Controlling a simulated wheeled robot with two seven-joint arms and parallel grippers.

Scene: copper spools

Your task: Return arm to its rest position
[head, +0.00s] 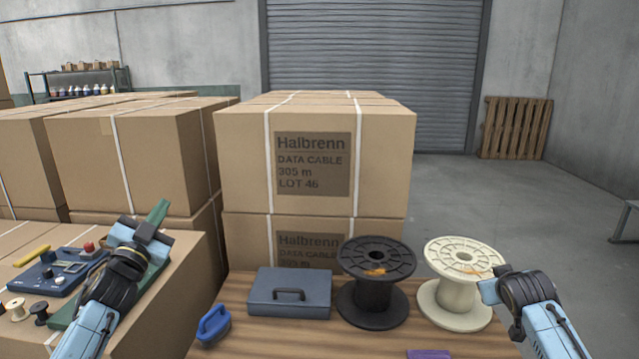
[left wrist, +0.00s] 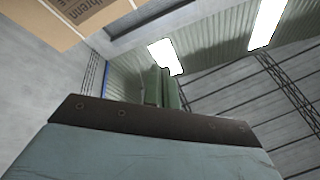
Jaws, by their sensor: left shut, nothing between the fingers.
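My left gripper (head: 158,211) is raised in front of the cartons at the left, its green fingers together and pointing up. The left wrist view shows the same fingers (left wrist: 161,88) closed with nothing between them. My right gripper (head: 489,291) is at the right, close in front of the cream spool; its fingertips are not clear. The black spool (head: 374,305) and the cream spool (head: 455,299) stand upright side by side on the wooden table (head: 270,341). Each has a small orange-copper bit showing on its top.
A blue-grey box (head: 290,298) with a handle, a blue-handled object (head: 213,324) and a purple item (head: 428,354) are on the table. Stacked cartons (head: 240,150) stand behind. A dark blue control box (head: 70,268) and small spools (head: 38,310) sit at the left.

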